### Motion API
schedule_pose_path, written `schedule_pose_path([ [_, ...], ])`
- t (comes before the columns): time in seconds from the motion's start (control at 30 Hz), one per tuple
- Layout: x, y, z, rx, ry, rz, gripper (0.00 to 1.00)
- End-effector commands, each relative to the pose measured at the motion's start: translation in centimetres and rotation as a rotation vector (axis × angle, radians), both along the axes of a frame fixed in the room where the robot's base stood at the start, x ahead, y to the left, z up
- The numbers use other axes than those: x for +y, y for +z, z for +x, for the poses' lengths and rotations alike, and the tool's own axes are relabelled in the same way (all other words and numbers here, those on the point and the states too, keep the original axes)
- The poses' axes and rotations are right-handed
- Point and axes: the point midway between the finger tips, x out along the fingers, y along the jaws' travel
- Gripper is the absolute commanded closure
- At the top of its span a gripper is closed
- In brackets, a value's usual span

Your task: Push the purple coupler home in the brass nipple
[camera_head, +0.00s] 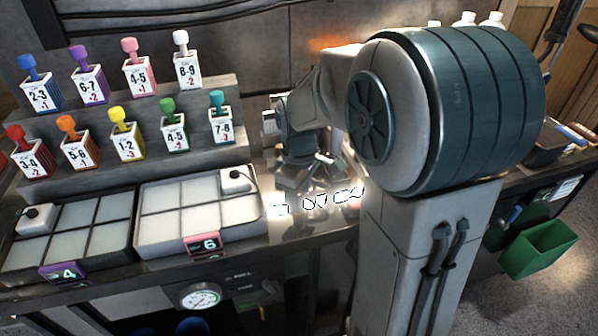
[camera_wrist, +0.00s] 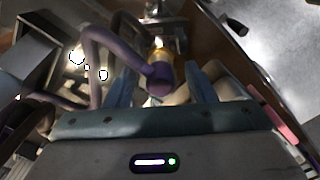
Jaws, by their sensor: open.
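The purple coupler (camera_wrist: 160,79) is on the end of a purple hose (camera_wrist: 100,37) that loops to the left in the wrist view. Its far end meets the yellowish brass nipple (camera_wrist: 163,50). I cannot tell how deep it is seated. My gripper (camera_wrist: 161,84) is open, with one bluish finger on each side of the coupler and a gap on both sides. In the head view my gripper (camera_head: 298,182) is low over the bench, right of the trays. My own arm and the glare hide the coupler and nipple there.
Two compartment trays, marked 4 (camera_head: 62,272) and 6 (camera_head: 205,243), lie left of my gripper. A stepped rack (camera_head: 190,90) of numbered boxes with coloured knobs stands behind them. A pressure gauge (camera_head: 200,296) is on the bench front. A green bin (camera_head: 540,248) hangs at right.

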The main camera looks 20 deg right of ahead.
Motion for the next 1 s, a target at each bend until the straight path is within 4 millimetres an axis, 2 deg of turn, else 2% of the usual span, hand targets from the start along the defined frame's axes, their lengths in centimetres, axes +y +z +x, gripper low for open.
schedule_pose_path([
  [0.3,0.0,7.3,0.0,-0.007,0.0,0.0,0.5],
  [0.5,0.0,10.7,0.0,-0.004,0.0,0.0,0.5],
  [0.7,0.0,12.2,0.0,-0.001,0.0,0.001,0.5],
  [1.0,0.0,12.3,0.0,0.0,0.0,0.0,0.5],
])
